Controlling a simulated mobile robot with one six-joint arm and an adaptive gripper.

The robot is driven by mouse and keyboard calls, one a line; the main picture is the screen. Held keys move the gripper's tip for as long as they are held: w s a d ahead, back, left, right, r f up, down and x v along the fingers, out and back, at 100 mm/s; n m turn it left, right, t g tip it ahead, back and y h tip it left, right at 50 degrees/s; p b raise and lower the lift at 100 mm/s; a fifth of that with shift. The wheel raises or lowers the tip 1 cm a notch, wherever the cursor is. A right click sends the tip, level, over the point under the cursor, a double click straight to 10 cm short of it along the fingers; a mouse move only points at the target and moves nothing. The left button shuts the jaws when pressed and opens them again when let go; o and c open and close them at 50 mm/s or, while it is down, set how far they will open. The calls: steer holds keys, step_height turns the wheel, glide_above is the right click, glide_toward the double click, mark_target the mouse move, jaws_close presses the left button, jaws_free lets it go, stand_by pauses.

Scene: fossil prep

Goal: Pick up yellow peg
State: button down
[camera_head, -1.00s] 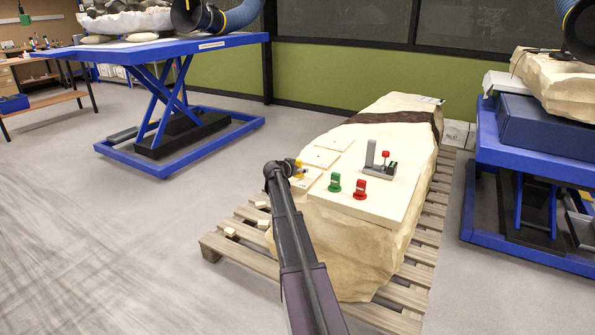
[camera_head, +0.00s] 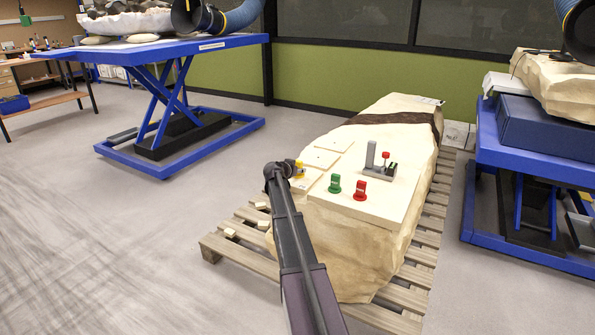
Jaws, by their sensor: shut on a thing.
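The yellow peg (camera_head: 299,164) shows as a small yellow patch at the end of my arm, over the left edge of the pale stone block. My gripper (camera_head: 295,171) is shut on it. The gripper is small in the view and the arm hides part of it. I cannot tell whether the peg is clear of the board below. A green peg (camera_head: 334,184) and a red peg (camera_head: 360,188) stand upright on the board, to the right of my gripper.
The pale board (camera_head: 385,206) lies on the big stone block (camera_head: 345,265), which rests on a wooden pallet (camera_head: 250,258). A grey fixture (camera_head: 379,166) with a red knob stands behind the pegs. Blue lift tables stand left (camera_head: 200,45) and right (camera_head: 540,165).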

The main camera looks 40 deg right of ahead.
steer(key=shift+r+p, duration=1.25)
steer(key=shift+r, duration=0.1)
steer(key=s, duration=0.5)
steer(key=s+r+p, duration=0.1)
steer(key=s, duration=0.4)
steer(key=s+r+p, duration=0.1)
steer(key=s, duration=0.5)
steer(key=shift+a+r, duration=0.1)
steer(key=shift+a, duration=0.05)
steer(key=shift+s, duration=0.25)
